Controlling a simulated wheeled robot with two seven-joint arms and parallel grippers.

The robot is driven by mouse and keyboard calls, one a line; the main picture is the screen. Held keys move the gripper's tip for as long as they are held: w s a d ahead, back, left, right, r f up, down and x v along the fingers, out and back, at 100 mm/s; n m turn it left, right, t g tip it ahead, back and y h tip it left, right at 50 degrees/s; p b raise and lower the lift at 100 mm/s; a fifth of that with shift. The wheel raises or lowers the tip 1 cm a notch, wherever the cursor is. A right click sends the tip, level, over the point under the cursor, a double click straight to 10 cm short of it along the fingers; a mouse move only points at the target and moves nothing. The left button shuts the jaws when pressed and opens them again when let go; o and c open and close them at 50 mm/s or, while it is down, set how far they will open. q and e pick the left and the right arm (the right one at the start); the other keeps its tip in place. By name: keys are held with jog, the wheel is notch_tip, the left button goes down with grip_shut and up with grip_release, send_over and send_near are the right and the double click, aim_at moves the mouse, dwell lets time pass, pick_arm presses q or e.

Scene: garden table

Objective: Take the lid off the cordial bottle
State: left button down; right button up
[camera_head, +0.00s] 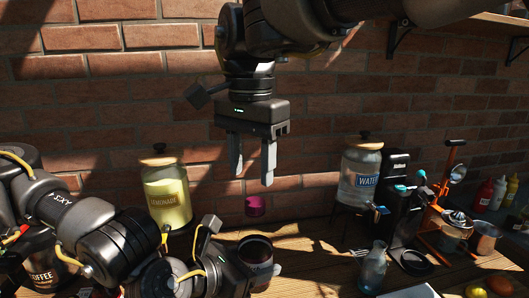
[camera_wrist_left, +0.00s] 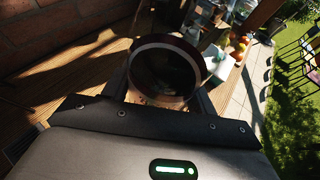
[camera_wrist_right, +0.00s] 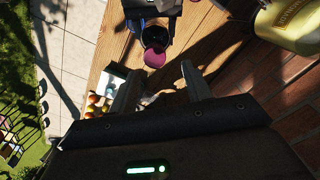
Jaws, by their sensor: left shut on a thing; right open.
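My left gripper (camera_head: 255,268) is shut on a dark-rimmed round vessel (camera_head: 256,248), which looks like the cordial bottle. In the left wrist view its wide round top (camera_wrist_left: 167,70) looks open and dark inside, between the fingers of my left gripper (camera_wrist_left: 163,95). A small magenta cap-like piece (camera_head: 255,206), probably the lid, is apart from the fingers of my right gripper (camera_head: 252,168), below them in the head view. In the right wrist view it (camera_wrist_right: 154,57) appears beside the held vessel, beyond the open, empty fingers (camera_wrist_right: 160,85). I cannot tell what supports it.
A lemonade jar (camera_head: 166,195) stands at the left and a water dispenser (camera_head: 359,180) at the right, before a brick wall. A glass carafe (camera_head: 374,268) stands on the wooden table. A coffee container (camera_head: 40,262) is at lower left.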

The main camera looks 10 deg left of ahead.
aim_at(255, 201)
jog(key=m, duration=0.5)
jog(key=shift+r, duration=0.2)
jog(key=m, duration=0.3)
jog(key=shift+r, duration=0.15)
jog(key=m, duration=0.5)
jog(key=shift+r, duration=0.15)
jog(key=m, duration=0.2)
jog(key=shift+r+m, duration=0.1)
jog(key=shift+m, duration=0.3)
jog(key=m, duration=0.5)
jog(key=shift+r, duration=0.15)
jog(key=m, duration=0.5)
jog(key=shift+r, duration=0.15)
jog(key=m, duration=0.5)
jog(key=shift+d+r, duration=0.15)
jog(key=m, duration=0.7)
jog(key=shift+r+m, duration=0.15)
jog(key=shift+m, duration=0.25)
jog(key=m, duration=0.4)
jog(key=shift+s+d, duration=0.1)
jog(key=shift+d, duration=0.05)
jog(key=m, duration=0.6)
jog(key=shift+m, duration=0.3)
jog(key=shift+s+f, duration=0.15)
jog(key=shift+f, duration=3.8)
